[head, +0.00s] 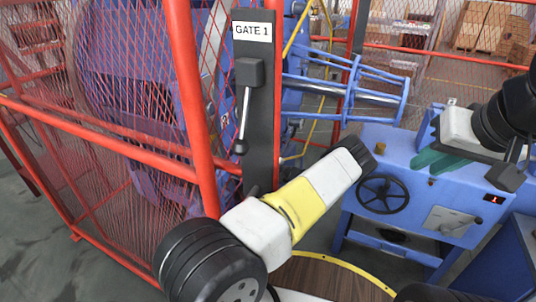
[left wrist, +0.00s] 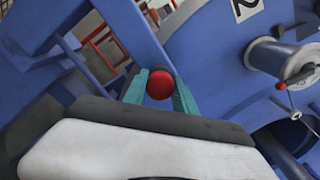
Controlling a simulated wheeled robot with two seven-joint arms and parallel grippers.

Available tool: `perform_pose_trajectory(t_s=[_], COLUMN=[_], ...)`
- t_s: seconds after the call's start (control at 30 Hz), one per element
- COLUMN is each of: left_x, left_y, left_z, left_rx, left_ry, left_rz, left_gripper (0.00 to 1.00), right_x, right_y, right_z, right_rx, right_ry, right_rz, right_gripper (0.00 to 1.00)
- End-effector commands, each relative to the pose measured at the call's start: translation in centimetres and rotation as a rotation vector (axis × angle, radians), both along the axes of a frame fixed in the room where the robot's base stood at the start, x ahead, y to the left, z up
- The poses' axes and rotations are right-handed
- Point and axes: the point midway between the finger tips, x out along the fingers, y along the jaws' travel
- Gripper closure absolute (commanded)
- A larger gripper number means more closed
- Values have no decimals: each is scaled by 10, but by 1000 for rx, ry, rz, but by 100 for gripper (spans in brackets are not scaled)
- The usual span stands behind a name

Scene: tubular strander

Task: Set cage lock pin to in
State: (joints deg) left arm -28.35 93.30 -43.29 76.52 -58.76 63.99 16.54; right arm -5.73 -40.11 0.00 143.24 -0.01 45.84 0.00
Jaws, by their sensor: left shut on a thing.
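In the left wrist view, a round red knob (left wrist: 160,84), which looks like the cage lock pin's handle, sits between the two teal fingers of my left gripper (left wrist: 160,92). The fingers are shut on it from both sides. The pin's shaft is hidden behind the knob, so I cannot tell how deep it sits. In the head view I cannot make out my left gripper's fingers. My right gripper (head: 440,162) has teal fingers pointing left, in front of the blue control cabinet (head: 400,145); I cannot tell their gap.
The cabinet has a black handwheel (head: 384,194). In the left wrist view, a spool (left wrist: 278,60) and blue frame members (left wrist: 120,30) surround my gripper closely.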

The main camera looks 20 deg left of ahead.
Motion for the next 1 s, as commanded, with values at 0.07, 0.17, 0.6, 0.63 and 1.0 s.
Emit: perform_pose_trajectory(t_s=[0.07,0.17,0.6,0.63,1.0], left_x=[0,0,0,0,-8], left_y=[3,3,-4,-7,-65], left_z=[0,0,0,0,0], left_rx=[1,1,0,-1,1], left_ry=[1,1,1,0,0], left_rz=[1,1,-1,-2,-2], left_gripper=[100,55,45,45,45], right_x=[0,0,0,0,0], right_y=[0,0,0,0,0], right_z=[0,0,0,0,0], right_rx=[0,0,0,0,0], right_ry=[0,0,0,0,0], right_rz=[0,0,0,0,0], right_gripper=[77,77,77,77,77])
